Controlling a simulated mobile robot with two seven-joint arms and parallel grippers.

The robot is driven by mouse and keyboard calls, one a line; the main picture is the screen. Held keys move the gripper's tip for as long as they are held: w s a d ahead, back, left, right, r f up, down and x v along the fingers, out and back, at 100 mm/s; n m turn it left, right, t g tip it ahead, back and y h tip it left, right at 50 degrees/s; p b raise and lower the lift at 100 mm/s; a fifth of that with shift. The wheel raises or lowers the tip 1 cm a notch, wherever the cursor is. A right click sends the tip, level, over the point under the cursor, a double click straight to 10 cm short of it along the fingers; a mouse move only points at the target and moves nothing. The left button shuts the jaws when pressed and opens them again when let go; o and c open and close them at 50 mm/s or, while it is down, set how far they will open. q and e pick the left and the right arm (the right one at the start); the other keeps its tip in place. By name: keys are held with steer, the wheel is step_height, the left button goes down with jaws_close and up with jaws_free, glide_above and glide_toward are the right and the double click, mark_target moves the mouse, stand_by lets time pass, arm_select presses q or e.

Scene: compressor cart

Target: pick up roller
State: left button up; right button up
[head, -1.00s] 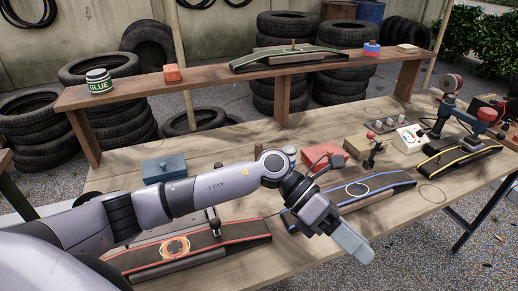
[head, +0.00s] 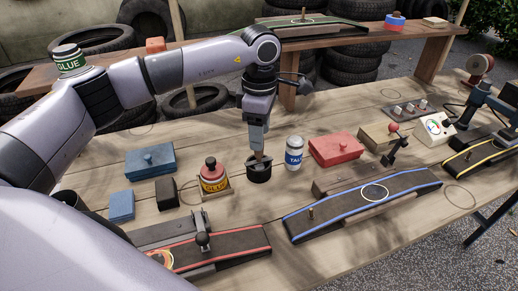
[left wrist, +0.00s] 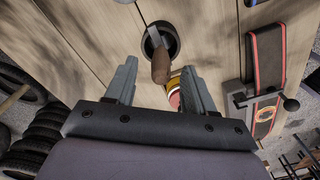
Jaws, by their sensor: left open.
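A tool with a brown wooden handle (left wrist: 160,67) and a grey metal shaft stands tilted in a round black holder (head: 259,174). It looks like the roller, but its working end is hidden. The holder also shows in the left wrist view (left wrist: 168,35). My left gripper (head: 257,152) points down right above the holder. In the left wrist view its open fingers (left wrist: 158,72) lie on either side of the handle, with gaps visible. In the head view the gripper mostly hides the tool. My right gripper is not in view.
A glue bottle (head: 213,178) stands close left of the holder, and a white-and-blue can (head: 294,154) close right. Blue boxes (head: 150,161) lie farther left, a red box (head: 336,148) farther right. Red-edged (head: 228,246) and blue-edged (head: 362,203) strips lie in front.

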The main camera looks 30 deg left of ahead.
mark_target(259, 154)
arm_select(q)
step_height(259, 154, down, 4)
steer(key=shift+s+r, duration=0.1)
steer(key=shift+s, duration=0.05)
steer(key=shift+f, duration=0.3)
jaws_close()
steer(key=shift+r, duration=0.15)
